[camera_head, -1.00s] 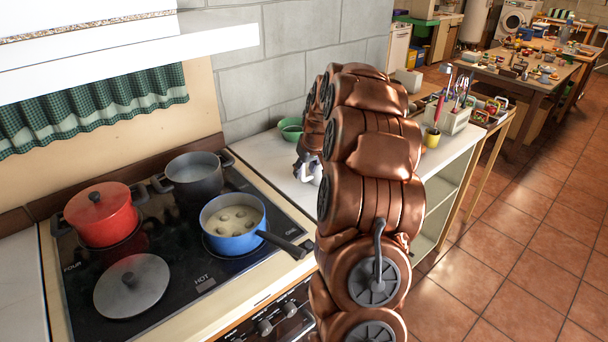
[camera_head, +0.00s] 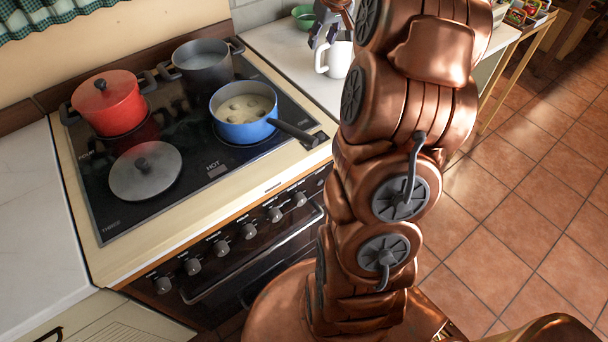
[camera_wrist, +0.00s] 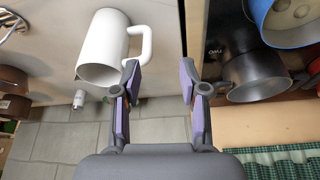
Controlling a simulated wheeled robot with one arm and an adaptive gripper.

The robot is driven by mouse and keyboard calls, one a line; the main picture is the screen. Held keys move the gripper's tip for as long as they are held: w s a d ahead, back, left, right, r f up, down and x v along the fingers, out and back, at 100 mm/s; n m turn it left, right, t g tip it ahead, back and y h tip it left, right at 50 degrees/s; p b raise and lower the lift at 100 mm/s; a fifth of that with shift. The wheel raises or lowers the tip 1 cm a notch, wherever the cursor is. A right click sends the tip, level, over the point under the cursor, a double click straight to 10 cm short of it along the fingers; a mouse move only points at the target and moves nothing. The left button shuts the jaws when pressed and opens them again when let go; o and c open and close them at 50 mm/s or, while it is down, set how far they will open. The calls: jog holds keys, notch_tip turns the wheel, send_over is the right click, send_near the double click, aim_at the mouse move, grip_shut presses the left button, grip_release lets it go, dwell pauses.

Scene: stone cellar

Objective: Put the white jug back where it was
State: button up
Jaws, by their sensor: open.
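The white jug (camera_head: 338,60) stands on the white counter to the right of the stove, partly hidden behind my arm. Its handle points left, toward the stove. In the wrist view the jug (camera_wrist: 103,48) is at the upper left, with its handle toward the middle. My gripper (camera_wrist: 158,84) is open, with nothing between its purple-padded fingers. Its left finger overlaps the lower end of the handle in that view; I cannot tell whether they touch. In the head view my gripper (camera_head: 325,32) is just above and beside the jug, mostly hidden by my arm.
The stove (camera_head: 235,165) holds a red pot (camera_head: 108,104), a grey pot (camera_head: 203,66), a blue pan (camera_head: 244,112) with its handle toward my arm, and a loose lid (camera_head: 145,171). A green bowl (camera_head: 303,16) sits behind the jug. Tiled floor is clear at right.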

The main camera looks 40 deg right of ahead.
jog(key=s+a+n+g+y, duration=0.1)
jog(key=s+a, duration=0.3)
jog(key=a, duration=0.4)
jog(key=s+a+f+g, duration=0.1)
jog(key=s+a, duration=0.3)
jog(key=a, duration=0.3)
jog(key=s+a+n+g+y, duration=0.1)
jog(key=s+a, duration=0.2)
jog(key=a, duration=0.5)
jog(key=s+a+f+g, duration=0.1)
jog(key=s+a, duration=0.4)
jog(key=s, duration=0.6)
jog(key=s+a+f+g+h, duration=0.1)
jog(key=s+a+f, duration=0.3)
jog(key=s, duration=0.7)
jog(key=shift+s+a+f+g, duration=0.25)
jog(key=shift+a+g, duration=0.15)
jog(key=shift+g, duration=0.2)
